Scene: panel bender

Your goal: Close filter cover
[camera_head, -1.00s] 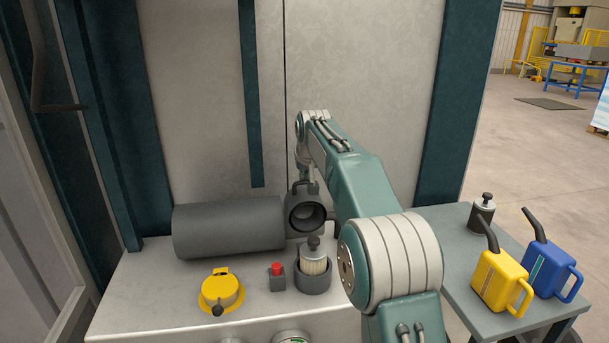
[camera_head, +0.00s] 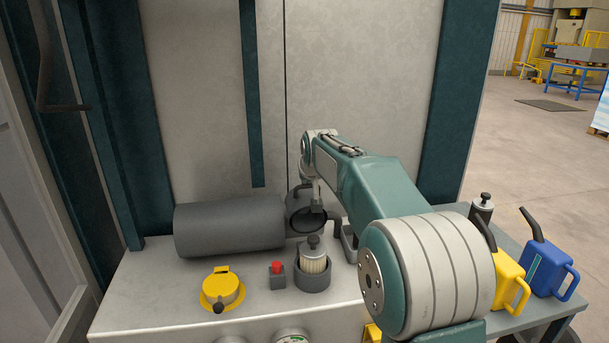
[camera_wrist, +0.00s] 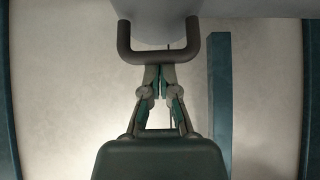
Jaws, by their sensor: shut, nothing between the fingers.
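The filter cover (camera_head: 300,218) is a dark grey cup, open, tilted forward with its hollow side facing forward and down. It sits behind and above the filter cartridge (camera_head: 313,263), a pale pleated cylinder with a dark top knob. The cartridge stands upright in the dark round housing (camera_head: 313,282). In the wrist view, the cover's dark U-shaped handle (camera_wrist: 124,45) crosses just beyond my fingertips. My gripper (camera_wrist: 161,70) is shut and empty, its tips at the handle's bar; contact is likely but not certain. In the head view my gripper (camera_head: 318,203) is small, beside the cover.
A grey cylinder (camera_head: 228,226) lies left of the cover. A yellow cap (camera_head: 221,288) and a red button (camera_head: 277,267) are on the white top. The side table at right holds a yellow can (camera_head: 508,280), a blue can (camera_head: 551,268) and another knobbed filter (camera_head: 482,208).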

